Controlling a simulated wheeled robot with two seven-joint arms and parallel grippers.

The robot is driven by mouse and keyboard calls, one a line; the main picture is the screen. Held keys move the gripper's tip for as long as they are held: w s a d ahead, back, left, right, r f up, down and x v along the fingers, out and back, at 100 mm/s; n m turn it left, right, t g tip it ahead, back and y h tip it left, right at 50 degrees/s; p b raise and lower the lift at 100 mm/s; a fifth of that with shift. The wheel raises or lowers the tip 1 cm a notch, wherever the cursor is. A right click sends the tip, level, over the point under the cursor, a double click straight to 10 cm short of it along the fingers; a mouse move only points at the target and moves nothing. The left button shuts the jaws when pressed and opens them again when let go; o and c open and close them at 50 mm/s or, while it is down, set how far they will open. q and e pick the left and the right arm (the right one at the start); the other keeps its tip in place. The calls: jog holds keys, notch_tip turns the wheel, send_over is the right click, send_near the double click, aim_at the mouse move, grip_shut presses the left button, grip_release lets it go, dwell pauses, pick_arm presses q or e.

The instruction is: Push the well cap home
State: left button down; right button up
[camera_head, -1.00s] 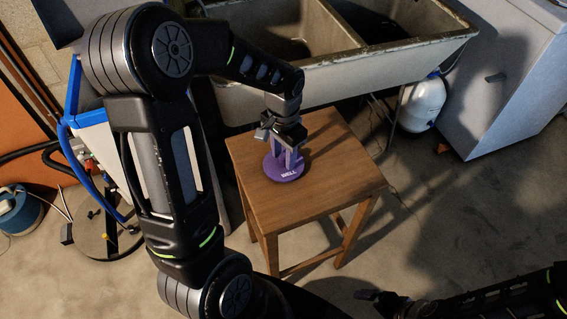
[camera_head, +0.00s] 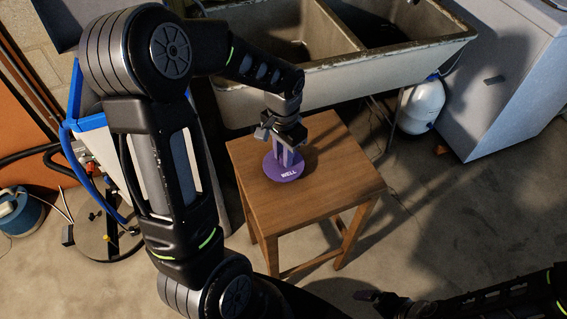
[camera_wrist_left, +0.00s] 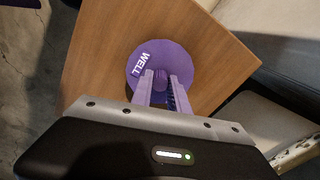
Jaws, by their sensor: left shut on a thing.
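The well cap (camera_head: 285,172) is a round purple disc with white WELL lettering. It is over the wooden stool top, lying about flat; I cannot tell whether it touches the wood. My left gripper (camera_head: 285,153) comes down from above and is shut on the cap's central knob. In the left wrist view, the fingers (camera_wrist_left: 166,82) stand on either side of the purple knob, with the cap's disc (camera_wrist_left: 144,61) beyond. What is under the cap is hidden. My right gripper (camera_head: 372,296) is low at the bottom right, away from the stool, its jaws unclear.
The wooden stool (camera_head: 335,185) has bare top around the cap, mostly to the right and front. A double stone sink (camera_head: 400,58) stands behind it. A white tank (camera_head: 422,105) and a pale cabinet (camera_head: 495,85) stand right. A blue-edged white bin and a hose reel (camera_head: 18,210) are left.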

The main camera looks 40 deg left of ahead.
pick_arm(q)
notch_tip(320, 180, up, 2)
jog(key=shift+r+p, duration=0.1)
jog(key=shift+p, duration=0.4)
jog(key=w+d+r+n, duration=0.2)
jog(key=w+d+r, duration=0.3)
jog(key=w+d, duration=0.5)
jog(key=shift+w+d+r, duration=0.2)
jog(key=shift+d+r, duration=0.2)
jog(key=shift+d, duration=0.8)
